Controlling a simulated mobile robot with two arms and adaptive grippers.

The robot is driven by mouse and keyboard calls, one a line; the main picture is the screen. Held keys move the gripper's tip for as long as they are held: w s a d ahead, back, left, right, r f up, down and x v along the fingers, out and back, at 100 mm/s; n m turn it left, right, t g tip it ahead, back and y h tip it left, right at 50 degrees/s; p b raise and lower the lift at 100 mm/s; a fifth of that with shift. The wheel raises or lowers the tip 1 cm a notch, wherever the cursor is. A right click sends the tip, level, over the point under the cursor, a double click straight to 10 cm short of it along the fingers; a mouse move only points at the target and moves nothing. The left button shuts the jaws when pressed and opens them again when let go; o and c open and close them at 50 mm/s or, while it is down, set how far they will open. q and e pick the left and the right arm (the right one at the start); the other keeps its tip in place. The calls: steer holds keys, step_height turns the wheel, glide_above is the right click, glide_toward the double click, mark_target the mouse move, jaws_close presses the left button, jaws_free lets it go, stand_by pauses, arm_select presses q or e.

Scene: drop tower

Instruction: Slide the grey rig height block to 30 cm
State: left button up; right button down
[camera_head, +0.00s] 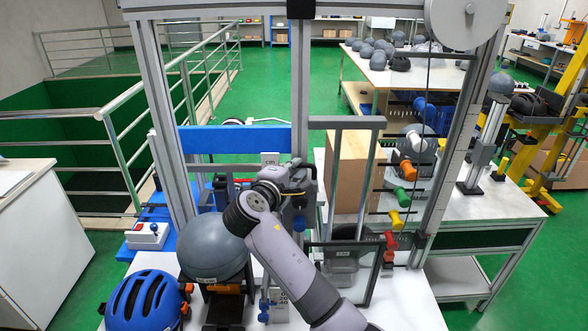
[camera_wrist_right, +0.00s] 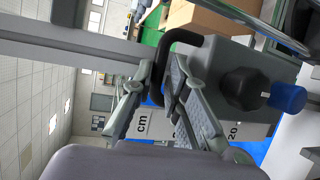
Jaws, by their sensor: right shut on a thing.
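The grey rig height block (camera_wrist_right: 228,62) fills the upper right of the wrist view. It has a bent black handle (camera_wrist_right: 188,38), a black knob (camera_wrist_right: 245,88) and a blue end piece (camera_wrist_right: 287,97). My right gripper (camera_wrist_right: 160,82) is shut on the black handle. In the head view my right gripper (camera_head: 300,183) is at the rig's middle post, and the arm hides most of the block. A white scale marked "cm" (camera_wrist_right: 143,125) and "20" runs beside the block. The block's exact reading is hidden. My left gripper is not in view.
A blue crossbar (camera_head: 235,139) spans the rig's left side. A cardboard box (camera_head: 350,170) and coloured knobs (camera_head: 405,170) are right of the post.

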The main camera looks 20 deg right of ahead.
step_height(320, 180, up, 11)
steer(key=p, duration=0.8)
steer(key=shift+f, duration=0.1)
steer(key=c, duration=1.6)
jaws_free()
steer(key=shift+f, duration=0.15)
steer(key=shift+c, duration=0.2)
steer(key=shift+f, duration=0.1)
steer(key=v, duration=0.7)
steer(key=shift+s+a, duration=0.15)
steer(key=shift+a, duration=0.05)
